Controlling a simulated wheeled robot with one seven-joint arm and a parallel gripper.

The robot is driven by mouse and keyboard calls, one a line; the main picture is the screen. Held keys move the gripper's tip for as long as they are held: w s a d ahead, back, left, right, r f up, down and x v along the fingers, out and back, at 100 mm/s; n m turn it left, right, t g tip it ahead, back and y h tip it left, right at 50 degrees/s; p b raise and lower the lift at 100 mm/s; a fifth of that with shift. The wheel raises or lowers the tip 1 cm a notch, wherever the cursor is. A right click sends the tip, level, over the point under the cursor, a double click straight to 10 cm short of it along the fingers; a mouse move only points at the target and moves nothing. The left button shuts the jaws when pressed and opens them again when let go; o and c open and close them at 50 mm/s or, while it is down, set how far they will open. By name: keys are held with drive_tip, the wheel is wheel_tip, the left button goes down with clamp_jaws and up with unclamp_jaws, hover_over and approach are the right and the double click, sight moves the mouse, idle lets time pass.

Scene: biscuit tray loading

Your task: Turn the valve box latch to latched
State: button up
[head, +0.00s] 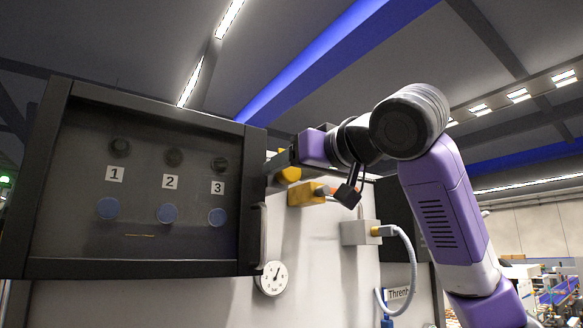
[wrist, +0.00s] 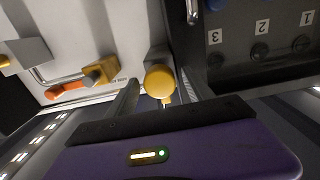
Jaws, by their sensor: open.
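The valve box (head: 150,262) is dark, with a see-through door that looks closed over numbered knobs; part of it shows at the upper right of the wrist view (wrist: 284,77). A round yellow knob (wrist: 160,81), which looks like the latch, sits beside the box. In the head view the yellow knob (head: 291,174) is partly hidden behind my gripper (head: 277,161). In the wrist view my gripper (wrist: 163,88) is open, with one finger on each side of the knob. I cannot tell whether the fingers touch it, nor which position the latch is in.
A yellow block with an orange part (head: 306,193) is right of the knob, close under my gripper. A grey box (head: 357,233) with a hose and a round gauge (head: 272,278) are lower on the white panel.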

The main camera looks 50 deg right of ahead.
drive_tip(key=shift+c, duration=0.2)
clamp_jaws()
drive_tip(key=shift+n, duration=0.3)
drive_tip(key=n+b, duration=0.1)
drive_tip(key=n, duration=0.2)
drive_tip(key=shift+a+n, duration=0.1)
drive_tip(key=shift+n, duration=0.3)
drive_tip(key=n, duration=0.4)
drive_tip(key=shift+n, duration=0.3)
drive_tip(key=n, duration=0.4)
drive_tip(key=shift+f+n, duration=0.1)
drive_tip(key=shift+n, duration=0.2)
drive_tip(key=shift+a+f+n, duration=0.1)
drive_tip(key=shift+n, duration=2.1)
